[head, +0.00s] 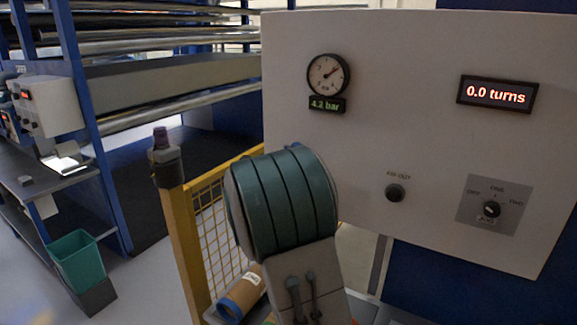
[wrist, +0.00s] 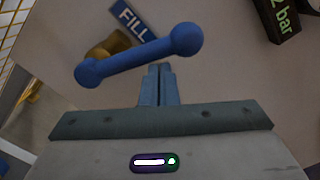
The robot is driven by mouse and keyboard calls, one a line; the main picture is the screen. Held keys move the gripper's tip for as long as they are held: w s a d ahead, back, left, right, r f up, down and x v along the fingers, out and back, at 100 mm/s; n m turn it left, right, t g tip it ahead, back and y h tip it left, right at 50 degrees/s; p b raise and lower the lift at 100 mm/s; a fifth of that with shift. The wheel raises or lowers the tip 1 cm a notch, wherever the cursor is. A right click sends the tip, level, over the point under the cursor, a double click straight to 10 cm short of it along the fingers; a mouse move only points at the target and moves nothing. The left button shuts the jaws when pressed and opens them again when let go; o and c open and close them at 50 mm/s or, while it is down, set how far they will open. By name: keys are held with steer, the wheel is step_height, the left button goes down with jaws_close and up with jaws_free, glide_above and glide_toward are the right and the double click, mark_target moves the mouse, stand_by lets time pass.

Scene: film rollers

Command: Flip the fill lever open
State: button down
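In the wrist view, the blue fill lever (wrist: 138,57) is a bar with a round ball at each end, sloping from lower left to upper right. A brass fitting (wrist: 108,48) shows behind its left half. A blue FILL label (wrist: 133,20) is on the panel just above it. My gripper (wrist: 158,68) points at the panel, its two slim fingers together with nothing between them. The fingertips appear just below the lever's right half; I cannot tell if they touch it. In the head view the lever and my gripper are hidden behind my arm.
The pale panel (head: 420,60) bears a round gauge (head: 328,74) with a 4.2 bar display (head: 327,104), a 0.0 turns display (head: 497,94), an air-out knob (head: 395,193) and a rotary selector (head: 491,209). A yellow mesh guard (head: 185,245) stands left of my arm.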

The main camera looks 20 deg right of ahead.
steer(key=shift+w+a+r+p, duration=0.3)
steer(key=shift+w+a, duration=0.15)
steer(key=shift+w, duration=0.05)
steer(key=shift+w+a+r+p, duration=0.3)
steer(key=shift+w+a, duration=0.15)
steer(key=shift+w, duration=0.05)
steer(key=shift+r, duration=0.15)
steer(key=s+a+b, duration=0.3)
steer(key=s+a, duration=0.3)
steer(key=s, duration=0.4)
steer(key=shift+f, duration=0.2)
